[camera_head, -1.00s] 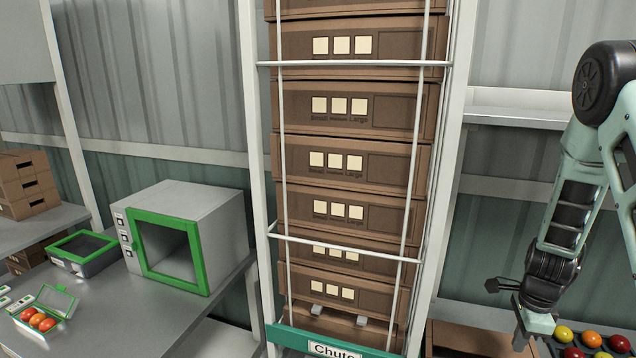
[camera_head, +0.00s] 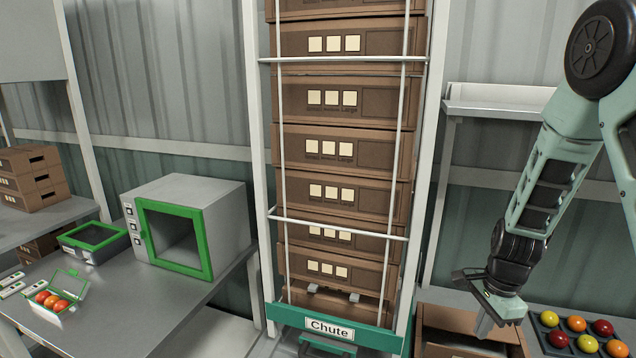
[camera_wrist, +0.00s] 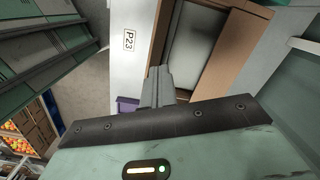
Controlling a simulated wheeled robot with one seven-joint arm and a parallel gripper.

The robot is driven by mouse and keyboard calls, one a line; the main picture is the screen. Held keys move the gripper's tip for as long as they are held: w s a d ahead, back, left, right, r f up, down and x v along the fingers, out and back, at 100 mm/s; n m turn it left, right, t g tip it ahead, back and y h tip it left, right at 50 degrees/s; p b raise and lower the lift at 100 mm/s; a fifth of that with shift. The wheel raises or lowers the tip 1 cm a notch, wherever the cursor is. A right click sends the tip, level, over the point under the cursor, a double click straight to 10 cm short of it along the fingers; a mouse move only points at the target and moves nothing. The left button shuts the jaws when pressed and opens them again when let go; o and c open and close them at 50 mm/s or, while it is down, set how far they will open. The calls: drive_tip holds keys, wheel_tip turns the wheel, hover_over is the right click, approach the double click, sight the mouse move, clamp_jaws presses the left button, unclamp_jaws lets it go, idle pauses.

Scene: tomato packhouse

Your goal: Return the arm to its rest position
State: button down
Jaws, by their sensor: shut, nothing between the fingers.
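My gripper (camera_head: 484,326) hangs at the right of the head view, pointing down at the end of my bent green-grey arm.
A tray of tomatoes (camera_head: 557,340) sits right of the box. The green chute (camera_head: 330,328) stands under a stack of cartons (camera_head: 340,150). A grey cabinet with a green door frame (camera_head: 176,250) stands left, beside a small open tomato punnet (camera_head: 70,290). A shelf (camera_head: 495,103) is behind my arm.

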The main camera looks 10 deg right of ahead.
drive_tip(key=s+a+r+n+b, duration=0.15)
drive_tip(key=a+r+n, duration=0.25)
drive_tip(key=a+n, duration=0.5)
drive_tip(key=s+a+r+n+b, duration=0.1)
drive_tip(key=s+a+r+n, duration=0.25)
drive_tip(key=a, duration=0.85)
drive_tip(key=s+a+r+n+b, duration=0.2)
drive_tip(key=s+a+n, duration=0.7)
drive_tip(key=s+n, duration=0.5)
drive_tip(key=shift+a+r, duration=0.25)
drive_tip(key=shift+r, duration=0.3)
